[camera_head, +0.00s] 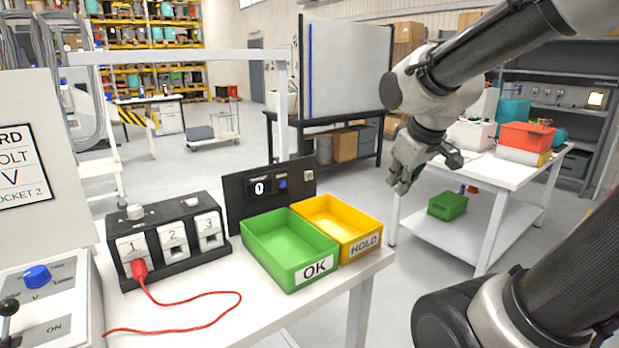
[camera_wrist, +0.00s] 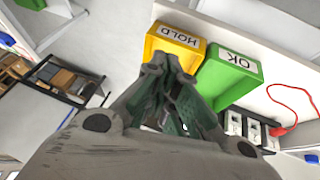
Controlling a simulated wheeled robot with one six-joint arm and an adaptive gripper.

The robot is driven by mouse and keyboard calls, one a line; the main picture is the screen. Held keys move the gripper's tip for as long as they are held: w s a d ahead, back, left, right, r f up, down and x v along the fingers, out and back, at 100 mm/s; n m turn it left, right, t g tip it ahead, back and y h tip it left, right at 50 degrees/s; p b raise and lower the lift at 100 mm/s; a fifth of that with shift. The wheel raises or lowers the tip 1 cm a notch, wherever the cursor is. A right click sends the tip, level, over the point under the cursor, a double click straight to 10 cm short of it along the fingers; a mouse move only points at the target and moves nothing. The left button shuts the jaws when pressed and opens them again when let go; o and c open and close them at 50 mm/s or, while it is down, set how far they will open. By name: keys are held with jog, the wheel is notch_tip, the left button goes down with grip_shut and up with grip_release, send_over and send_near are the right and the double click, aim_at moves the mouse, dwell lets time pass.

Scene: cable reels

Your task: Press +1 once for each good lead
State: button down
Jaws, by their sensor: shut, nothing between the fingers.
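A black counter panel (camera_head: 236,200) stands at the back of the white table, showing "0" on its display (camera_head: 259,188). A blue button (camera_head: 282,184) and a paler control to its right (camera_head: 308,176) sit on it; their labels are too small to read. A red lead (camera_head: 190,325) lies on the table, its plug (camera_head: 139,269) at socket 1 of a black block (camera_head: 172,235) with sockets 1, 2 and 3. The green OK tray (camera_head: 316,270) and yellow HOLD tray (camera_head: 364,245) look empty. My gripper (camera_head: 402,186) is shut and empty, right of the trays; it also shows in the wrist view (camera_wrist: 172,75).
A grey tester box (camera_head: 50,300) with a blue knob (camera_head: 37,276) and a lever stands at the left. A white sign board (camera_head: 40,170) is behind it. At the right, another table (camera_head: 500,172) carries a red bin (camera_head: 527,137). Clear floor lies between the tables.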

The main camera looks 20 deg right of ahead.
aim_at(309, 176)
jog(key=w+a+f+n+t+y, duration=0.1)
jog(key=w+f+n, duration=0.4)
jog(key=w, duration=0.7)
jog(key=w+a+f+n+t, duration=0.2)
jog(key=w+f+n, duration=0.3)
jog(key=w, duration=0.7)
jog(key=shift+w+f+y, duration=0.15)
jog(key=shift+f+y, duration=0.25)
jog(key=shift+f, duration=0.55)
jog(key=shift+a, duration=0.1)
jog(key=w+a, duration=0.2)
jog(key=w, duration=0.6)
jog(key=shift+w+a, duration=0.2)
jog(key=shift+a, duration=0.15)
jog(key=shift+w+a, duration=0.1)
jog(key=shift+w, duration=0.3)
